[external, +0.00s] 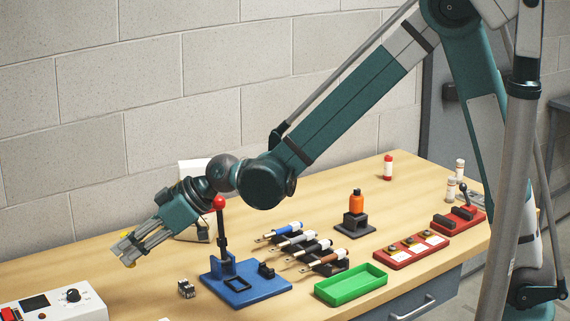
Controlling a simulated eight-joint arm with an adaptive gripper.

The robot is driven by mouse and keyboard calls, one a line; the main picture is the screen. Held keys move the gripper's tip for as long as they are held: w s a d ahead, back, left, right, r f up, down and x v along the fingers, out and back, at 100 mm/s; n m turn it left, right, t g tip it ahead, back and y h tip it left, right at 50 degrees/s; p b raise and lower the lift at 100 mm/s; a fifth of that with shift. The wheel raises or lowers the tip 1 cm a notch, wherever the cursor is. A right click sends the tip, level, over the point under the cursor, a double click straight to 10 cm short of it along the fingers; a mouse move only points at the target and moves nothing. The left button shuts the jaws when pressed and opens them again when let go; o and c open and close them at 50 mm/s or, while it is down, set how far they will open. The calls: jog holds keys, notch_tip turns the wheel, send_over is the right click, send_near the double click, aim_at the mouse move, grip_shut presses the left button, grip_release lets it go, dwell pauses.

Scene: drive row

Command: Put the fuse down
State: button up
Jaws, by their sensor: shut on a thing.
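My gripper (127,254) is at the left, above the table and left of the blue lever stand. It points down and to the left, and its fingers are shut on the fuse. The fuse is too small and too covered by the fingers to make out clearly. I cannot tell how far the fingertips are above the table.
The blue stand (262,289) has an upright red-knobbed lever. A small metal block (186,288) lies beside it. A white instrument box (62,306) is at lower left.

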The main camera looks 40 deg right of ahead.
jog(key=shift+f, duration=0.35)
jog(key=shift+f+b, duration=0.75)
jog(key=shift+f, duration=2.35)
jog(key=shift+f, duration=0.1)
jog(key=shift+f+b, duration=0.45)
jog(key=shift+f, duration=1.35)
jog(key=shift+f, duration=0.1)
jog(key=o, duration=0.5)
jog(key=shift+c, duration=0.2)
jog(key=o, duration=0.4)
jog(key=shift+o, duration=0.2)
